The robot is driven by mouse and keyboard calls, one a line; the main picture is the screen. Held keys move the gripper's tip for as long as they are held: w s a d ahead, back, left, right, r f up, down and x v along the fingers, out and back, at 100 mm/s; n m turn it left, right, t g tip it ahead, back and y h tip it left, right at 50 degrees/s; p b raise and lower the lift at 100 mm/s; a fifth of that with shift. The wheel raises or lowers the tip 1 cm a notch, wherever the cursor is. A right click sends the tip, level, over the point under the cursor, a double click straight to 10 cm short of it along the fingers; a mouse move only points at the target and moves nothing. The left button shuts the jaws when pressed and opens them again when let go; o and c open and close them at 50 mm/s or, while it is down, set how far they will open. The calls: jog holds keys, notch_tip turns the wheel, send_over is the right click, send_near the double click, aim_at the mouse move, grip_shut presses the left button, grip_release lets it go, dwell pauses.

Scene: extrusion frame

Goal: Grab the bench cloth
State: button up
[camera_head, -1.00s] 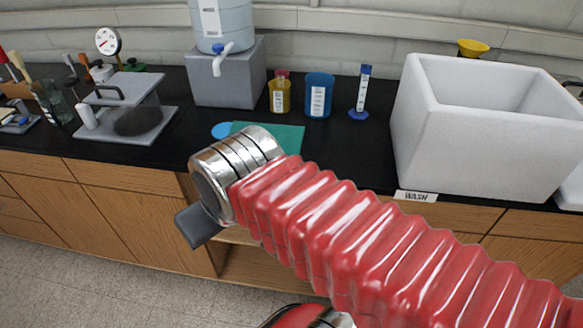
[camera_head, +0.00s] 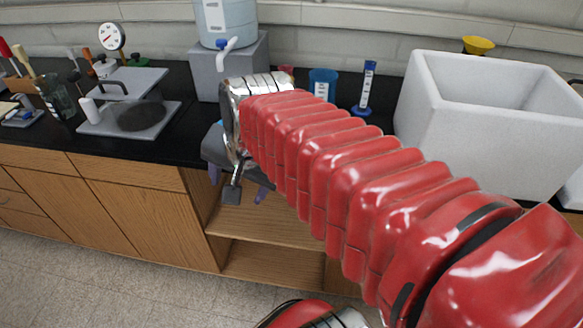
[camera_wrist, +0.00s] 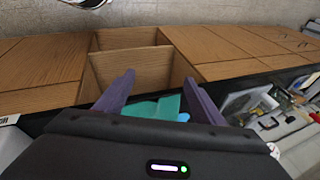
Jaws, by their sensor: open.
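The bench cloth (camera_wrist: 152,108), flat and teal, shows in the wrist view between the bases of my two purple fingers. My gripper body hides its near part. My gripper (camera_wrist: 159,78) is open, and nothing shows held in it. In the head view, my gripper (camera_head: 237,185) hangs at the bench's front edge, fingers pointing down in front of the open shelf. My arm and gripper hide the cloth there. I cannot tell the gap between fingers and cloth.
Close behind my wrist stand a grey block (camera_head: 240,65) with a water tank, a blue beaker (camera_head: 323,80) and a blue-footed cylinder (camera_head: 366,88). A large white basin (camera_head: 480,125) is to the right. A grey plate device (camera_head: 130,115) is left.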

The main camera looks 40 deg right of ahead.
jog(key=w+d+f+m, duration=0.1)
jog(key=d+m, duration=1.9)
jog(key=m, duration=0.5)
jog(key=shift+w+d+g, duration=0.15)
jog(key=shift+w+g, duration=0.25)
jog(key=shift+f, duration=0.25)
jog(key=shift+x, duration=4.9)
jog(key=c, duration=1.4)
jog(key=shift+c, duration=0.6)
